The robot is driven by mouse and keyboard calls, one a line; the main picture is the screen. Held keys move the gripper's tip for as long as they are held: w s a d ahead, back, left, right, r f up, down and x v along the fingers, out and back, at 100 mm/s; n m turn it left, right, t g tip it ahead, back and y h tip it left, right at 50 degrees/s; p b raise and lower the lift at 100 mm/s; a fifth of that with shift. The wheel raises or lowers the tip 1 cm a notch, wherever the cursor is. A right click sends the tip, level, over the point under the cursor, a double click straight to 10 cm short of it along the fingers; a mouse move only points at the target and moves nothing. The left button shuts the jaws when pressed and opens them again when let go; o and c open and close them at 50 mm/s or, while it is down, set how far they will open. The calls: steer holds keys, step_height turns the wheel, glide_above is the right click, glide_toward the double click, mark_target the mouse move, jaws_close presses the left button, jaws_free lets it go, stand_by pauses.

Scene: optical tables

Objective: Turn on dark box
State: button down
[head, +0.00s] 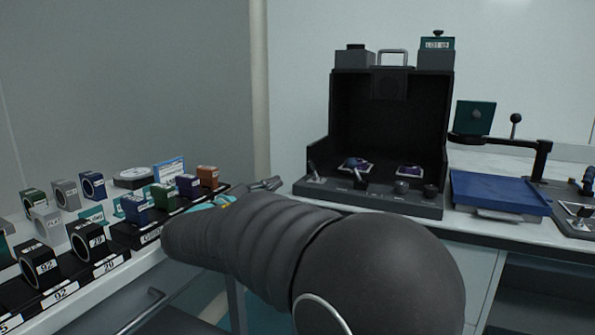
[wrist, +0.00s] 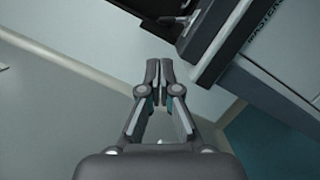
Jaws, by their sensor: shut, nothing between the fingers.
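The dark box (head: 341,110) is a black open-fronted enclosure on the counter at the back right. It has a handle on top and a front ledge with a toggle lever (head: 313,172) at its left end and several dark knobs (head: 401,187). Two small purple items lie inside on its floor. My gripper (head: 264,184) shows past my arm in the head view, in front of and left of the box, apart from it. In the wrist view my gripper (wrist: 157,80) has its fingertips together with nothing between them. A dark edge with a metal lever shows at the top there.
A rack of labelled optics (head: 150,237) stands at the left, close to my arm. A blue tray (head: 500,192) and a stand with a dark green plate (head: 475,117) are right of the box. A floor gap separates the rack's table from the counter.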

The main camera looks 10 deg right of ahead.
mark_target(298, 181)
steer(key=shift+d, duration=0.1)
steer(key=p+x, duration=0.1)
steer(key=x, duration=0.9)
